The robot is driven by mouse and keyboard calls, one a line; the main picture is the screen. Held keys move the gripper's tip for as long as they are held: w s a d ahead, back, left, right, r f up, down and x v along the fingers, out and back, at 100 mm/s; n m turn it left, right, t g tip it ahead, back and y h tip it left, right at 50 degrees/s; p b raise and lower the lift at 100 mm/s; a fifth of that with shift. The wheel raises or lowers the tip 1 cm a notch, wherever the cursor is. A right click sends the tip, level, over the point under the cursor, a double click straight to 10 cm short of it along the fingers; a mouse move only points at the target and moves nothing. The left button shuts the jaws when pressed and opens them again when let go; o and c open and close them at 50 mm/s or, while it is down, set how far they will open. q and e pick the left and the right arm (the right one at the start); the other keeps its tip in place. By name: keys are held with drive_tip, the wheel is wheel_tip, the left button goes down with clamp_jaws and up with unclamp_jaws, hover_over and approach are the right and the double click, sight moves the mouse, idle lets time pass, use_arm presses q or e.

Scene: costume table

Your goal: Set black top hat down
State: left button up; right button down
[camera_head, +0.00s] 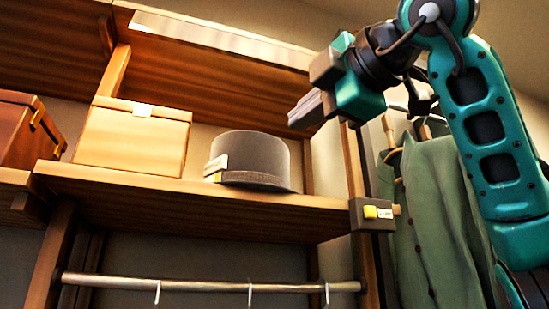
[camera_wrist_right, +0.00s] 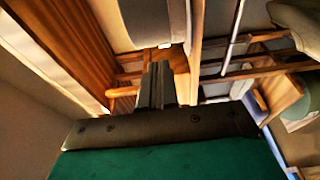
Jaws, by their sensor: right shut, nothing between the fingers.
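The top hat (camera_head: 252,158) looks dark grey. It sits upright, brim down, on the wooden shelf (camera_head: 180,198), right of a tan box. A pale tag with a yellow part is on its left side. My right gripper (camera_head: 298,113) is shut and empty, above and to the right of the hat, apart from it. In the right wrist view, the shut fingers (camera_wrist_right: 155,85) point toward a grey rounded shape with a white tag, which seems to be the hat (camera_wrist_right: 150,18). My left gripper is not in view.
The tan box (camera_head: 135,138) and a reddish-brown box (camera_head: 28,132) stand left of the hat. An upper shelf (camera_head: 220,62) is overhead. A rail (camera_head: 205,284) with hooks runs below. Green garments (camera_head: 440,210) hang at right, beside a post with a yellow-and-white label.

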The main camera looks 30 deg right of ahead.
drive_tip(key=p, duration=0.3)
approach(264, 164)
drive_tip(key=w+a, duration=0.3)
drive_tip(key=w, duration=0.1)
drive_tip(key=shift+w+d+r+p, duration=0.2)
drive_tip(key=shift+w+d+p, duration=0.1)
drive_tip(key=shift+w+d, duration=0.85)
drive_tip(key=shift+w+d+f, duration=0.1)
drive_tip(key=shift+w+d, duration=0.05)
drive_tip(key=shift+d, duration=0.05)
